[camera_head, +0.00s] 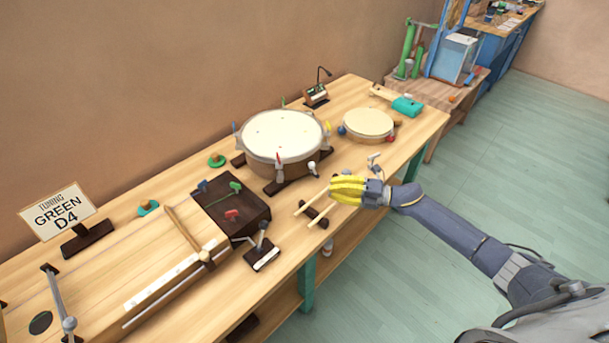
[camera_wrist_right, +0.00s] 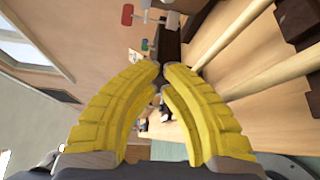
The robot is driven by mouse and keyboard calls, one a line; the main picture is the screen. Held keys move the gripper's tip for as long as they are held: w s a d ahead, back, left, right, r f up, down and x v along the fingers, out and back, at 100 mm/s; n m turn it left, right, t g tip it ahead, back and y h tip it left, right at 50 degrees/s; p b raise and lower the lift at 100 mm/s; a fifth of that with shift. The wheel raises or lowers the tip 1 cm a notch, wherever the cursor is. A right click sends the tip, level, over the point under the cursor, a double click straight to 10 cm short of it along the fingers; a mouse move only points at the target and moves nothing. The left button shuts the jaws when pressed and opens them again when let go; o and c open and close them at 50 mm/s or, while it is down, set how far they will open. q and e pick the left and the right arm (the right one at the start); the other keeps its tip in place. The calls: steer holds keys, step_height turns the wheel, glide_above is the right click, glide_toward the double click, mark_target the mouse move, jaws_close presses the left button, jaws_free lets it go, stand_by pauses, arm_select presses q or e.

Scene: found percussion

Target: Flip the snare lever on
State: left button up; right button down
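The snare drum (camera_head: 282,132) stands on dark feet in the middle of the bench, with coloured pegs around its rim. A small pale fitting (camera_head: 312,168) sits low at its front right side. It looks like the snare lever, but its setting is too small to tell. My right gripper (camera_head: 333,189) is just in front and to the right of this fitting, above the front of the bench, apart from the drum. Its yellow fingertips (camera_wrist_right: 162,68) come together with nothing clearly held. A small metallic piece beyond shows between the fingers in the wrist view. My left gripper is out of view.
Two drumsticks (camera_head: 310,202) rest on dark cradles beside my right fingers. A dark box (camera_head: 231,207) with coloured levers stands left, near a metal lever on a block (camera_head: 262,255). A small drum (camera_head: 368,124) and a metal fitting (camera_head: 374,160) stand right.

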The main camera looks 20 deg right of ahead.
steer(key=shift+w+d+f, duration=0.1)
steer(key=shift+w+d, duration=0.05)
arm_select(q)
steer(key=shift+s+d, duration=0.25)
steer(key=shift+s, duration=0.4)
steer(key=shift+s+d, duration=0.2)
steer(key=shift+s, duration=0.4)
arm_select(e)
steer(key=x, duration=1)
steer(key=shift+w+d, duration=0.75)
steer(key=shift+w+d+r, duration=0.3)
steer(key=shift+w+d, duration=0.25)
steer(key=shift+d, duration=0.15)
